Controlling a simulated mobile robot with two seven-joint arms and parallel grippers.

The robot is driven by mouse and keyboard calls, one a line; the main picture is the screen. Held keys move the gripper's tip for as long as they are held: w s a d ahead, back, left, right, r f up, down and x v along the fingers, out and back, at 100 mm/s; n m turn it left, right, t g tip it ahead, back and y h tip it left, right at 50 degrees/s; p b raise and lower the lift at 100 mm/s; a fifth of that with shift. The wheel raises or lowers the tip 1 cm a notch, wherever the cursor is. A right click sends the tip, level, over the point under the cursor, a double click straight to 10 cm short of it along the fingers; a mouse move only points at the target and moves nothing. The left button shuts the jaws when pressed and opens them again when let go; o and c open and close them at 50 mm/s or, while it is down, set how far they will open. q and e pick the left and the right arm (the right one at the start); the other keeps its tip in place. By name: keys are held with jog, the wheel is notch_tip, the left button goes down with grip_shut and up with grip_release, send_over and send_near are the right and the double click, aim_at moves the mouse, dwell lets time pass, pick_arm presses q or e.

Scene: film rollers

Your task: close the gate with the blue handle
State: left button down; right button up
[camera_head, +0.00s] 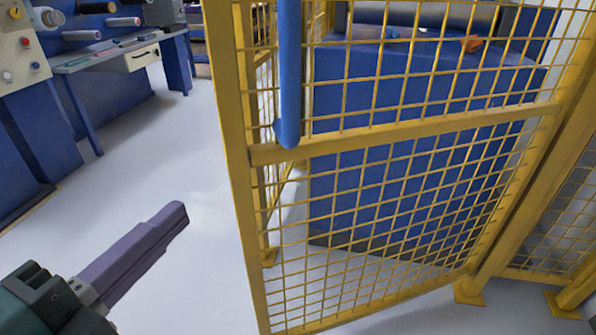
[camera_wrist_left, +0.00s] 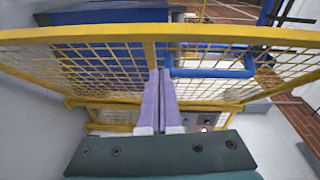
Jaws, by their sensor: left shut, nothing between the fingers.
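The gate (camera_head: 405,128) is a yellow frame with wire mesh, standing at an angle in the middle and right of the head view. Its blue handle (camera_head: 289,75) is an upright bar near the gate's left edge. My left gripper (camera_head: 178,212) is shut and empty, to the left of the gate and lower than the handle. In the left wrist view the shut purple fingers (camera_wrist_left: 160,85) point toward the yellow mesh, with the blue handle (camera_wrist_left: 212,72) just right of the fingertips. I cannot tell whether the fingers touch the frame. My right gripper is not in view.
A blue machine (camera_head: 400,85) stands behind the mesh. Yellow fence posts with floor plates (camera_head: 470,290) stand at the right. A blue workbench (camera_head: 115,62) and a control panel (camera_head: 22,50) are at the left. The floor (camera_head: 150,150) between them and the gate is clear.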

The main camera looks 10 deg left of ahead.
pick_arm(q)
notch_tip(320, 180, down, 5)
jog(key=d+m+h+b, duration=0.2)
jog(key=b, duration=0.1)
send_near(262, 169)
jog(key=w+d, duration=0.2)
jog(key=d, duration=0.2)
jog(key=w, duration=0.1)
jog(key=w+a, duration=0.1)
jog(key=w+b, duration=0.1)
jog(key=shift+a, duration=0.3)
jog(key=shift+w+a, duration=0.2)
jog(key=shift+w, duration=0.15)
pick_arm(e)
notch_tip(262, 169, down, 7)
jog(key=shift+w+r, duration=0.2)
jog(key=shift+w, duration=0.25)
pick_arm(q)
jog(key=shift+a, duration=0.1)
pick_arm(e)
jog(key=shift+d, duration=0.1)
